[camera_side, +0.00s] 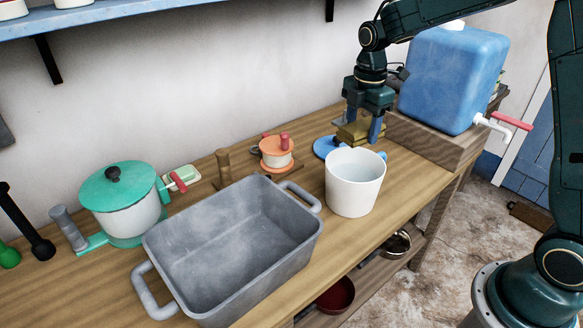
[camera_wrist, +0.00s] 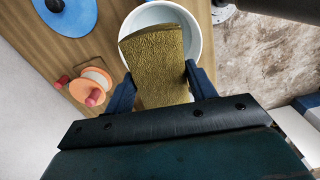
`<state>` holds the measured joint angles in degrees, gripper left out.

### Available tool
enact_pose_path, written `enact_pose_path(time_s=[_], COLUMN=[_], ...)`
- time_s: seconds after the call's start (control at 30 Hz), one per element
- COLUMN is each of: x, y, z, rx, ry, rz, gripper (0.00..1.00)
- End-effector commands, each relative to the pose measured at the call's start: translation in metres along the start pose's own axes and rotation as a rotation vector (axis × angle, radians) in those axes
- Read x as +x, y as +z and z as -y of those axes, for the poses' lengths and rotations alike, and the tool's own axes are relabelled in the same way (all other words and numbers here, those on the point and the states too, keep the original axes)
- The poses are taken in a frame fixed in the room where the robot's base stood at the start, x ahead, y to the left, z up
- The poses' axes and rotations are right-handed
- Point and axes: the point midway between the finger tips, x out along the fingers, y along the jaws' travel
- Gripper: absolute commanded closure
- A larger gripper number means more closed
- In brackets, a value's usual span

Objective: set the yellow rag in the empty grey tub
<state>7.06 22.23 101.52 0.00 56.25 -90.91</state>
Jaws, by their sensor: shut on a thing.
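The yellow rag (camera_wrist: 158,62) is a folded, textured mustard-coloured cloth. My gripper (camera_wrist: 160,88) is shut on it, one finger on each side. In the side view the rag (camera_side: 352,132) hangs in my gripper (camera_side: 362,128) at the back right of the counter, behind the white bucket. Whether it touches the counter I cannot tell. The grey tub (camera_side: 240,235) stands at the front middle of the counter, with a handle at each end. It is empty. It is to the left of my gripper and does not show in the wrist view.
A white bucket (camera_side: 353,185) stands between my gripper and the tub's right end. A green-lidded pot (camera_side: 122,200) is left. A blue water tank (camera_side: 452,80) stands right.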

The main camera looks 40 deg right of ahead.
Motion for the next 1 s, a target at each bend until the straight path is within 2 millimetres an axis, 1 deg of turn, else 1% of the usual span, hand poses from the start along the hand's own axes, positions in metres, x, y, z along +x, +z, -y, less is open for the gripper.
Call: enact_pose_path(time_s=[0.17, 0.27, 0.37, 0.47, 0.67, 0.8, 0.87, 0.9, 1.0], x=[0.0, 0.0, 0.0, -0.001, -0.002, -0.002, -0.003, -0.003, -0.003], y=[-0.007, -0.018, -0.035, -0.058, -0.116, -0.16, -0.178, -0.19, -0.219], z=[-0.001, -0.003, -0.005, -0.007, -0.005, 0.001, 0.004, 0.007, 0.016], rx=[-0.006, -0.012, -0.024, -0.038, -0.072, -0.096, -0.105, -0.113, -0.128], ry=[0.0, 0.001, 0.0, 0.0, 0.001, 0.0, 0.001, 0.001, 0.0], rz=[0.0, 0.0, 0.0, 0.0, 0.0, 0.0, 0.0, 0.0, 0.0], gripper=[0.69, 0.69, 0.69, 0.69, 0.69, 0.69, 0.69, 0.69, 0.69])
